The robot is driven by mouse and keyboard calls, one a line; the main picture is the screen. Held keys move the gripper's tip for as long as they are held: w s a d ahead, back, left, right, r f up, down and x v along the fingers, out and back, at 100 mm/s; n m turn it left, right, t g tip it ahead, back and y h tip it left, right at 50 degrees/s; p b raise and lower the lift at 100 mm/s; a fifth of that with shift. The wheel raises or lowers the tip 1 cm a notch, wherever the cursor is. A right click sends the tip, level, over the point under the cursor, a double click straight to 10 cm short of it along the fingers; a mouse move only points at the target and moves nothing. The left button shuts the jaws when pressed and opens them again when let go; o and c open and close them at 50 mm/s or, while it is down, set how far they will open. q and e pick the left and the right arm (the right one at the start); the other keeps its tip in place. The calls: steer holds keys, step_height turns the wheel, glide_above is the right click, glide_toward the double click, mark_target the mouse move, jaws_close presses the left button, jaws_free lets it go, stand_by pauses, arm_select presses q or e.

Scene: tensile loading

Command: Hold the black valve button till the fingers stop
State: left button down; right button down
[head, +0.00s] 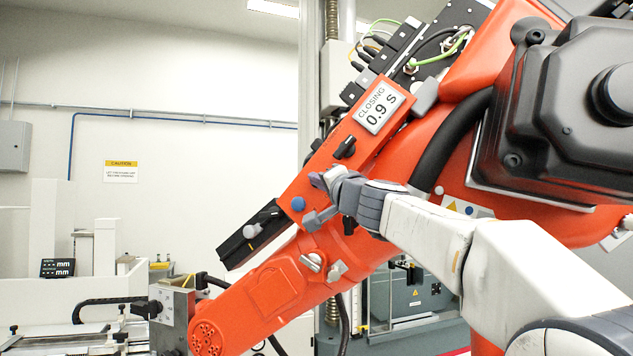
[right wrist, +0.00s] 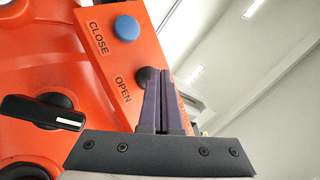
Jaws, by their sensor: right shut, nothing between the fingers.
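The black valve button (right wrist: 147,75), beside the label OPEN, shows in the right wrist view on an orange panel (right wrist: 113,72). My right gripper (right wrist: 167,72) is shut, its fingers together and empty. Its fingertips overlap the right side of the black button; whether they press it I cannot tell. A display (head: 379,107) on the panel reads "CLOSING 0.9 S". My left gripper is out of view.
A blue button (right wrist: 127,28) marked CLOSE sits near the black one; it also shows in the head view (head: 298,204). A black knob (right wrist: 45,110) sticks out nearby. A large orange machine arm (head: 270,285) fills the middle below.

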steer(key=shift+w+d, duration=0.15)
steer(key=shift+w, duration=0.2)
stand_by(2.0)
steer(key=shift+s, duration=0.1)
steer(key=shift+s+a+b, duration=0.35)
steer(key=shift+s, duration=0.4)
steer(key=s, duration=0.1)
steer(key=s+a, duration=0.1)
steer(key=s, duration=0.1)
steer(key=s+a+b, duration=0.1)
steer(key=shift+s, duration=0.3)
stand_by(0.4)
